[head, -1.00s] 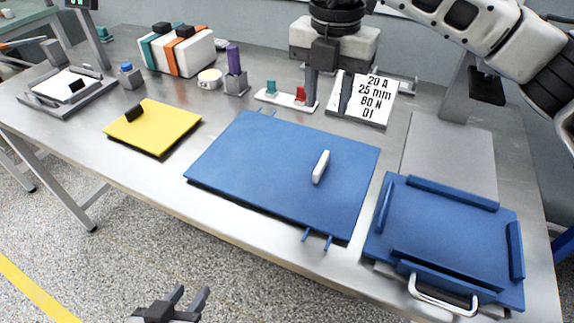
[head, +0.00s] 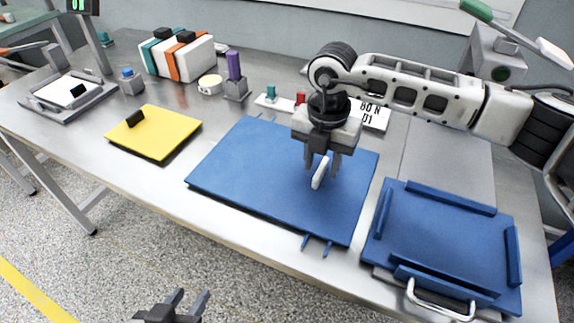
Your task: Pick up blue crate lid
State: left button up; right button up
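A flat blue panel (head: 250,170) lies on the table with a white bar handle (head: 319,174) on top; I take it as the blue crate lid. My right gripper (head: 321,177) points down over this handle. Its two fingers are apart, one on each side of the handle in the picture; I cannot tell whether they touch it. My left gripper (head: 188,302) is open and empty at the bottom edge, in front of the table and away from the panel.
A blue tray-like piece (head: 440,235) with raised edges and a metal handle (head: 440,302) is right of the panel. A yellow panel (head: 155,135) lies left.

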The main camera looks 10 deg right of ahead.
grip_shut()
jog(key=shift+r, duration=0.15)
